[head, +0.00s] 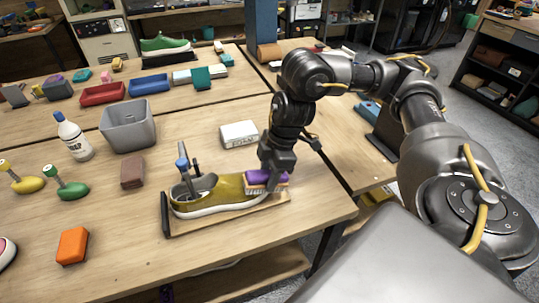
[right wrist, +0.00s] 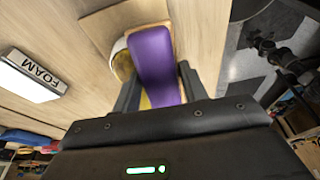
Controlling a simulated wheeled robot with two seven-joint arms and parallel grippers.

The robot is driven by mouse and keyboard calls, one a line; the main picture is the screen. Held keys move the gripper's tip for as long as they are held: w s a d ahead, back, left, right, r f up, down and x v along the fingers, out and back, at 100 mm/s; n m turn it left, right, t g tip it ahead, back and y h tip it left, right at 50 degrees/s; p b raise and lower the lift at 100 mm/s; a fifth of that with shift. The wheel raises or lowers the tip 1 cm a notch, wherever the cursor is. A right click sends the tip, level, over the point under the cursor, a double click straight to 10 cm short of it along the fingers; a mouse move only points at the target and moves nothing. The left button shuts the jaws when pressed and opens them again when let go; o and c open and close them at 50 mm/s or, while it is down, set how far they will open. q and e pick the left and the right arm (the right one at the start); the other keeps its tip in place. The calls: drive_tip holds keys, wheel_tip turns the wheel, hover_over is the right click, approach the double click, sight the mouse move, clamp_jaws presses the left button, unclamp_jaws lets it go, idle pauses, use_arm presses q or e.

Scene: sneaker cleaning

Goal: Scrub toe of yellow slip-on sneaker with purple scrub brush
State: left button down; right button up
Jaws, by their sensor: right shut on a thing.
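The yellow slip-on sneaker (head: 215,192) lies on a wooden board (head: 235,218) at the table's front, its toe to the right. A post with a blue knob (head: 182,164) stands at its heel. The purple scrub brush (head: 268,178) is at the sneaker's toe, bristles down, seemingly touching it. My right gripper (head: 272,172) is shut on the brush from above. In the right wrist view the purple brush (right wrist: 152,62) sits between the fingers and hides most of the toe. My left gripper is not in view.
A white foam box (head: 239,134) lies behind the sneaker. A grey bin (head: 128,126), a white bottle (head: 73,138), a brown block (head: 132,172) and an orange block (head: 72,245) stand to the left. The table's right edge is close to the board.

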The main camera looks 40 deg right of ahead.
drive_tip(key=shift+w+d+r, duration=0.15)
drive_tip(key=shift+w+d, duration=0.1)
drive_tip(key=shift+w, duration=0.35)
drive_tip(key=shift+w+d+r, duration=0.15)
drive_tip(key=shift+w+d, duration=0.1)
drive_tip(key=shift+w, duration=0.35)
drive_tip(key=shift+w+d+f, duration=0.15)
drive_tip(key=shift+w+d, duration=0.1)
drive_tip(key=shift+w, duration=0.3)
drive_tip(key=shift+w+d+p, duration=0.25)
drive_tip(key=shift+w+p, duration=0.1)
drive_tip(key=shift+w, duration=0.25)
drive_tip(key=shift+w+d+p, duration=0.2)
drive_tip(key=shift+w+p, duration=0.15)
drive_tip(key=shift+w, duration=0.25)
drive_tip(key=shift+w+d, duration=0.3)
drive_tip(key=shift+w, duration=0.4)
drive_tip(key=shift+f, duration=0.15)
drive_tip(key=shift+p, duration=0.65)
